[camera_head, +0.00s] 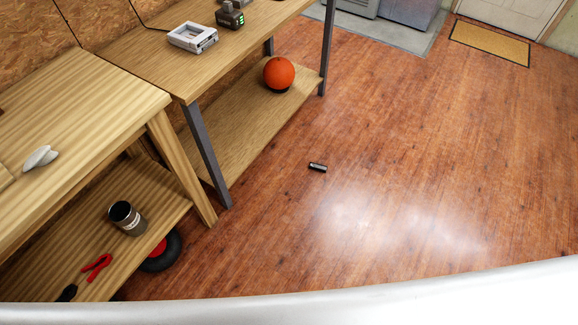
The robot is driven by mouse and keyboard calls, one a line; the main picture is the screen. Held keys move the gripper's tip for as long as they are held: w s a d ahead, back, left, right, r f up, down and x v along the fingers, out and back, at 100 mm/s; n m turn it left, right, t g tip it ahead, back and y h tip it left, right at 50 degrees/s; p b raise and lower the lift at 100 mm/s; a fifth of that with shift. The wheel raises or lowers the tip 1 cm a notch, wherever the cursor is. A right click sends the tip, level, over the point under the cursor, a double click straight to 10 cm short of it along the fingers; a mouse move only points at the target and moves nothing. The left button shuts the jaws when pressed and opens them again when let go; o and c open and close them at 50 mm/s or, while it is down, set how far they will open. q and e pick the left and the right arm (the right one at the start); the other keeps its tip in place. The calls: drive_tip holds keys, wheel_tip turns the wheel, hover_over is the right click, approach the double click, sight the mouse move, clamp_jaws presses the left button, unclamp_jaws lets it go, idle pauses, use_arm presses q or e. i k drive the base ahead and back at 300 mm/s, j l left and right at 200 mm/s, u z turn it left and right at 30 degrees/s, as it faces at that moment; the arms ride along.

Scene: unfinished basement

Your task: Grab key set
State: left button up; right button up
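A small dark oblong object (317,167) with a lighter band lies on the open wood floor near the middle of the view. It may be the key set, but it is too small to tell. No other thing in view is clearly a key set. Neither of my grippers shows in this view.
A workbench (70,110) stands at left, with a can (127,218) and red-handled tool (97,267) on its lower shelf. A second bench (165,60) beyond it holds an orange ball (279,73) below. A doormat (490,42) lies far right. The floor between is clear.

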sight(315, 166)
drive_tip(key=i+l+u, duration=0.15)
drive_tip(key=u, duration=0.25)
drive_tip(key=i+l+u, duration=0.15)
drive_tip(key=l+u, duration=0.55)
drive_tip(key=u, duration=0.15)
drive_tip(key=i+l, duration=0.05)
